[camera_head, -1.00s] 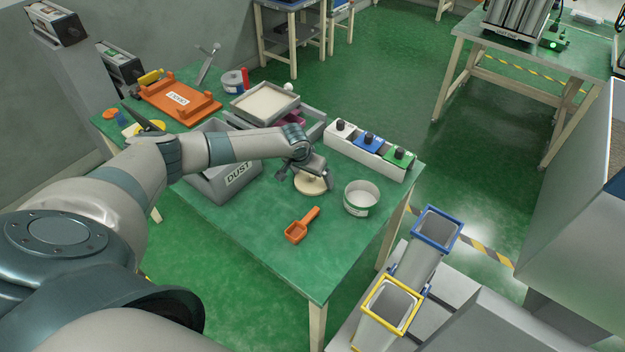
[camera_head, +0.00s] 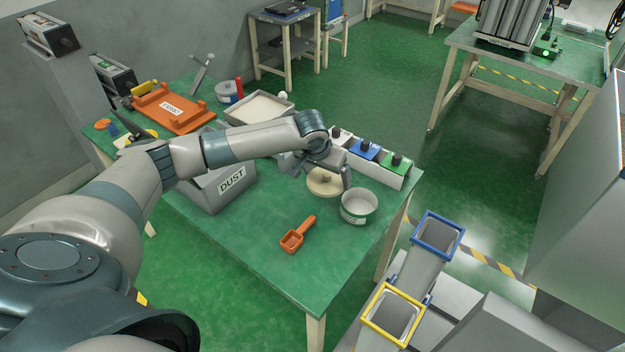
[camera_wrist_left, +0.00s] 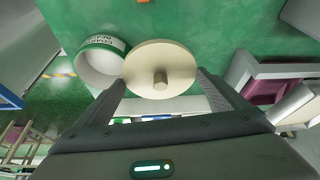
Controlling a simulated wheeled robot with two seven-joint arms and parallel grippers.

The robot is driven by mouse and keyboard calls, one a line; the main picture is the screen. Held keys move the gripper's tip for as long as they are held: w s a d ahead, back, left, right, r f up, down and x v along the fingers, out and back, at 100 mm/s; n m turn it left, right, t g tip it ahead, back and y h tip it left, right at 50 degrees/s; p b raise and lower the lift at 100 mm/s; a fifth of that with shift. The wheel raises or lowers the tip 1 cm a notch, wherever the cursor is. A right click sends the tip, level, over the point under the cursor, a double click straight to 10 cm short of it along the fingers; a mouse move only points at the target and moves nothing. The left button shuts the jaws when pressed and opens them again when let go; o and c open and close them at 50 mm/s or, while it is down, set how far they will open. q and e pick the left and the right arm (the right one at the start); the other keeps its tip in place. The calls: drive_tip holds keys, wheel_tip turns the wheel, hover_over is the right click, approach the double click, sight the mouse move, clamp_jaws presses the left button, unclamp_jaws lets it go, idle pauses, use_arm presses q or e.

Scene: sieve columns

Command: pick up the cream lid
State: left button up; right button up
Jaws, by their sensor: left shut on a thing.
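The cream lid (camera_head: 322,188) is a round disc with a small knob. It also shows in the left wrist view (camera_wrist_left: 145,58), with its knob facing the camera. The lid appears to be a little above the green table. My arm hides part of the lid's far side in the head view. My right gripper is not in view.
An open white tub (camera_head: 358,207) with a green band stands just right of the lid. An orange scoop (camera_head: 297,236) lies in front.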

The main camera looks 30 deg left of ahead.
sight(341, 189)
use_arm(q)
drive_tip(key=d+r, duration=0.2)
drive_tip(key=d, duration=0.1)
drive_tip(key=d+b, duration=0.1)
drive_tip(key=shift+s+d+r, duration=0.2)
drive_tip(key=shift+d+r, duration=0.15)
drive_tip(key=shift+r, duration=0.15)
drive_tip(key=shift+d, duration=0.1)
drive_tip(key=shift+s+d+r, duration=0.1)
drive_tip(key=shift+d+r, duration=0.05)
drive_tip(key=s+d+r+b, duration=0.1)
drive_tip(key=s+d+r, duration=0.8)
drive_tip(key=s+r, duration=0.3)
drive_tip(key=shift+s+d+r+m, duration=0.25)
drive_tip(key=shift+d+r+m, duration=0.05)
drive_tip(key=shift+d+r, duration=0.05)
